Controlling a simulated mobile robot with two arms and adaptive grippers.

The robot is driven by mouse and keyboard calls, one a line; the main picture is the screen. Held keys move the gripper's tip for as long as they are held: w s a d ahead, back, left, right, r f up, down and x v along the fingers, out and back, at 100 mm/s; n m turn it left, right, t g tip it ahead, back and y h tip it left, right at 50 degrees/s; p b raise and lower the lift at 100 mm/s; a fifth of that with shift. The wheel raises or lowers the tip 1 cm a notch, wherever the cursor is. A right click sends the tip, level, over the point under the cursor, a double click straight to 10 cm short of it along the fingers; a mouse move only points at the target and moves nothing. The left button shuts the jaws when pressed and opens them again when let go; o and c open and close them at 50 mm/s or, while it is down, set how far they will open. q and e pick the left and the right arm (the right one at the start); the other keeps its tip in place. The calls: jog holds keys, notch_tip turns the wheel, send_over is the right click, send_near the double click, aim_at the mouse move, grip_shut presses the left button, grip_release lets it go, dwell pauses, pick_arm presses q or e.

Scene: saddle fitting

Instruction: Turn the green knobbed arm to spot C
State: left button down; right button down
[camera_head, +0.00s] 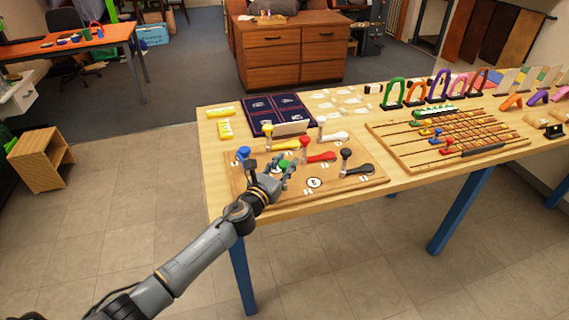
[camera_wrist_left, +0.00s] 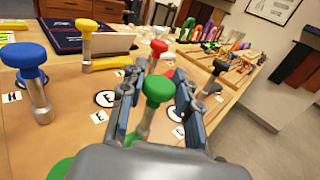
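The green knob (camera_wrist_left: 158,88) stands upright on its metal post, between the two fingers of my left gripper (camera_wrist_left: 156,112) in the left wrist view. The fingers are apart on either side of the post, with gaps showing, so the gripper is open around it. A green patch (camera_wrist_left: 62,169) at the lower left edge may be part of the green arm; most of that arm is hidden. In the head view my left gripper (camera_head: 272,180) covers most of the green knob (camera_head: 284,166). Circled spots show on the board, one (camera_head: 314,183) right of the gripper; I cannot read a C for certain.
Blue (camera_wrist_left: 24,56), yellow (camera_wrist_left: 86,26) and red (camera_wrist_left: 158,47) knobs stand close around on the wooden board (camera_head: 350,190). A black-knobbed arm (camera_head: 358,168) lies to the right and a white one (camera_head: 334,136) behind. A bead frame (camera_head: 410,155) stands further right.

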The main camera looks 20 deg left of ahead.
pick_arm(q)
jog(key=shift+f+m+h+b, duration=0.15)
jog(key=shift+m+h+b, duration=0.25)
jog(key=shift+h, duration=0.2)
pick_arm(e)
jog(key=shift+f, duration=0.35)
